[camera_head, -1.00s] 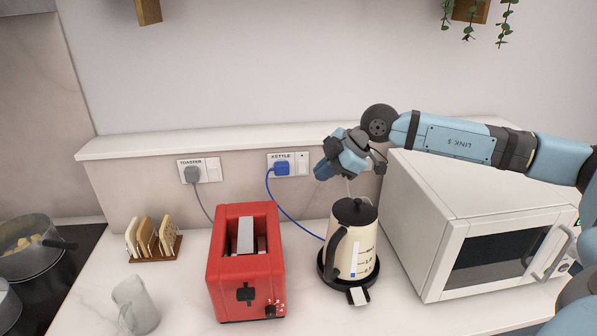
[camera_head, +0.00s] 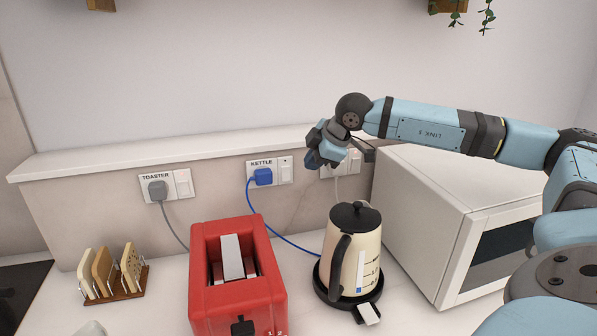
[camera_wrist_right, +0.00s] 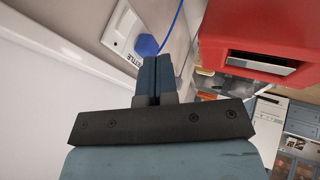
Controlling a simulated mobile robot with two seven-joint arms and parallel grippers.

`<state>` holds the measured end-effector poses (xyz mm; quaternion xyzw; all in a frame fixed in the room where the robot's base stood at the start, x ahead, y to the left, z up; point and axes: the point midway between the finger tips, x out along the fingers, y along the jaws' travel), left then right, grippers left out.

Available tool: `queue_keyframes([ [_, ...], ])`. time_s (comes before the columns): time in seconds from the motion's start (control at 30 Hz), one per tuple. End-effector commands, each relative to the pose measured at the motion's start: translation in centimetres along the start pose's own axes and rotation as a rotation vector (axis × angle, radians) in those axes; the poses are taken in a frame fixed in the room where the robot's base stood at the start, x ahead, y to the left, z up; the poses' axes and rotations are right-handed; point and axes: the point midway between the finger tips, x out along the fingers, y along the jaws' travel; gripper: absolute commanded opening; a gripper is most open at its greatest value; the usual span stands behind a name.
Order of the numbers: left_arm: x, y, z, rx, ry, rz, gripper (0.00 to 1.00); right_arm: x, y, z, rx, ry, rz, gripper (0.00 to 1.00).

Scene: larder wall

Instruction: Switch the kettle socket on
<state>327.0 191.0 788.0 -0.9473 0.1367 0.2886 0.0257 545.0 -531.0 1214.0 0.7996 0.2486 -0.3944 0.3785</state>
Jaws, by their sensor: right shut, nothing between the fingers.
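The kettle socket (camera_head: 269,171) is a white double-width wall plate labelled KETTLE. A blue plug (camera_head: 263,177) with a blue cord sits in its left part, and its white switch (camera_head: 286,172) is on the right. I cannot tell which way the switch is set. My right gripper (camera_head: 311,161) is shut and empty, just right of the switch and apart from it in the head view. In the right wrist view its shut fingers (camera_wrist_right: 155,73) point toward the wall, with the socket plate (camera_wrist_right: 121,27) and blue plug (camera_wrist_right: 146,46) beyond. My left gripper is out of view.
A toaster socket (camera_head: 166,185) with a grey plug is to the left. Another socket is partly hidden behind my right gripper. The cream kettle (camera_head: 352,240), red toaster (camera_head: 235,290), toast rack (camera_head: 115,275) and white microwave (camera_head: 425,215) stand on the counter. A ledge (camera_head: 130,160) runs above.

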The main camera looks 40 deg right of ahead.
Motion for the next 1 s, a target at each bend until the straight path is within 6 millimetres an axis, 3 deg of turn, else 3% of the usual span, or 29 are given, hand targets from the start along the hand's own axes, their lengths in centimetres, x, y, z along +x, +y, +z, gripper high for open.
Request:
queue_keyframes([
  [0.5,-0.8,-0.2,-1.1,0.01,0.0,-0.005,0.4,9.7,0.2,-0.2,-0.001,0.0,-0.001,0.0],
  [0.7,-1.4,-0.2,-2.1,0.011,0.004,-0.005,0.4,11.0,2.7,0.0,0.001,0.001,0.0,0.0],
  [1.0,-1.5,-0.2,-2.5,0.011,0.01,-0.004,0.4,11.6,3.4,0.2,-0.001,0.0,0.0,0.0],
])
